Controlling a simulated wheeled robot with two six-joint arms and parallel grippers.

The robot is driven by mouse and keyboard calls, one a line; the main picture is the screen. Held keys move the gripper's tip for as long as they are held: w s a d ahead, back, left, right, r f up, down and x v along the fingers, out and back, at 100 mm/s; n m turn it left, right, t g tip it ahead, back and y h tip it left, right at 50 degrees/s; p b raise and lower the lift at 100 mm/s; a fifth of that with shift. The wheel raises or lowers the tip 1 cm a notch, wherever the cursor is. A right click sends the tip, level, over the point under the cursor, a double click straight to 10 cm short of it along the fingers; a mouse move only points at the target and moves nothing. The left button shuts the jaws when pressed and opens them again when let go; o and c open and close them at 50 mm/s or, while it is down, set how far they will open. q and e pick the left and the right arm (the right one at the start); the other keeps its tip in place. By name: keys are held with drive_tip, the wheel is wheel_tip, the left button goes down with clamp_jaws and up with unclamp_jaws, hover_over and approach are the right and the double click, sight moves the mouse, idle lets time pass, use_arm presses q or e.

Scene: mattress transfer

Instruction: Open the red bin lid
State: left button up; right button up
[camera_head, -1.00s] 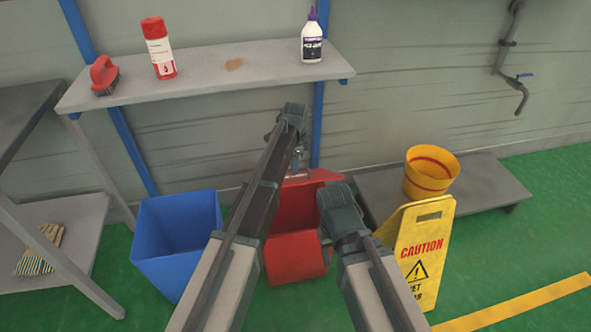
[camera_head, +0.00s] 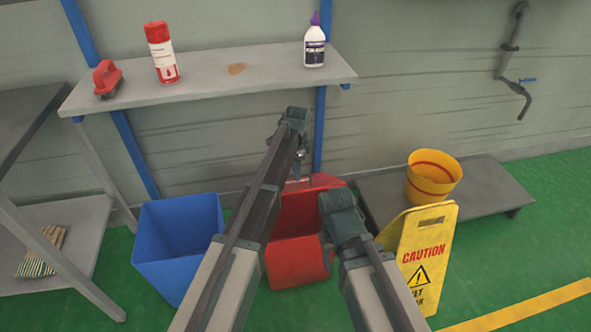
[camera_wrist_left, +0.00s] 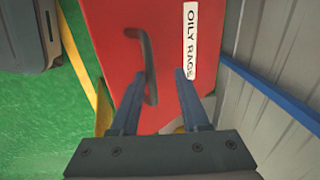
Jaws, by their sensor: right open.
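The red bin (camera_head: 301,268) stands on the green floor in front of the wall, partly behind my arms. In the left wrist view its red lid (camera_wrist_left: 113,28) carries a white OILY RAGS label (camera_wrist_left: 190,40) and a dark handle (camera_wrist_left: 149,65). My left gripper (camera_head: 299,160) is over the back of the bin. In the left wrist view its fingers (camera_wrist_left: 158,74) are apart, with the handle appearing between them, nearer one finger; contact cannot be told. My right gripper (camera_head: 328,250) is open by the bin's right side, its fingers mostly hidden. How far the lid is raised is unclear.
A blue bin (camera_head: 178,243) stands close left of the red bin. A yellow caution sign (camera_head: 422,258) and a yellow bucket (camera_head: 433,178) on a low grey platform (camera_head: 483,190) are at the right. A shelf (camera_head: 205,77) with bottles and a brush is above.

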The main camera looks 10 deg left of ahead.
use_arm(q)
wheel_tip(320, 180, up, 13)
drive_tip(key=p, duration=1.3)
drive_tip(key=shift+s+r, duration=0.2)
drive_tip(key=shift+s, duration=0.25)
drive_tip(key=shift+d, duration=0.1)
drive_tip(key=s+r+n+p, duration=0.2)
drive_tip(key=s+n, duration=0.1)
drive_tip(key=s, duration=0.8)
drive_tip(key=s+d+r+n+p, duration=0.1)
drive_tip(key=s+r+n+p, duration=0.2)
drive_tip(key=s, duration=0.7)
drive_tip(key=s+d+r+n+g+y+p, duration=0.1)
drive_tip(key=s+r+n+p, duration=0.2)
drive_tip(key=s, duration=0.8)
drive_tip(key=shift+s+n, duration=0.3)
drive_tip(key=shift+n, duration=0.5)
drive_tip(key=shift+w, duration=0.1)
